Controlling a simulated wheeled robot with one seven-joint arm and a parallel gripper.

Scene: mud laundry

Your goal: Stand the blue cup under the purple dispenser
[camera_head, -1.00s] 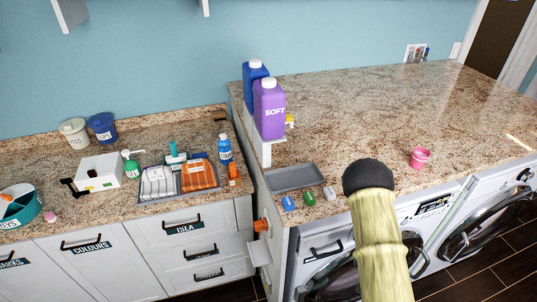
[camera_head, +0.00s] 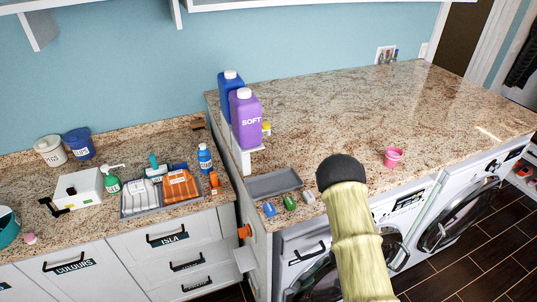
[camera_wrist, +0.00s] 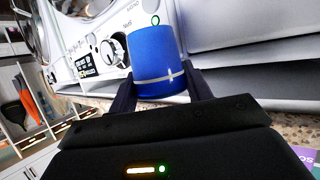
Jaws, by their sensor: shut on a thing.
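The blue cup (camera_wrist: 155,62) is between the two dark fingers of my gripper (camera_wrist: 162,85) in the wrist view, and the fingers are shut on it. A pale line runs around it. The purple dispenser (camera_head: 246,122), marked SOFT with a white cap, stands on a white stand (camera_head: 246,160) at the left end of the raised counter in the head view. A purple patch, probably its label, shows at the lower right of the wrist view. My gripper and the cup cannot be seen in the head view, where only my arm shows.
A blue jug (camera_head: 229,82) stands behind the dispenser. A grey tray (camera_head: 273,184) and small blue, green and white items lie in front of it. The raised counter (camera_head: 350,110) is mostly clear behind.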

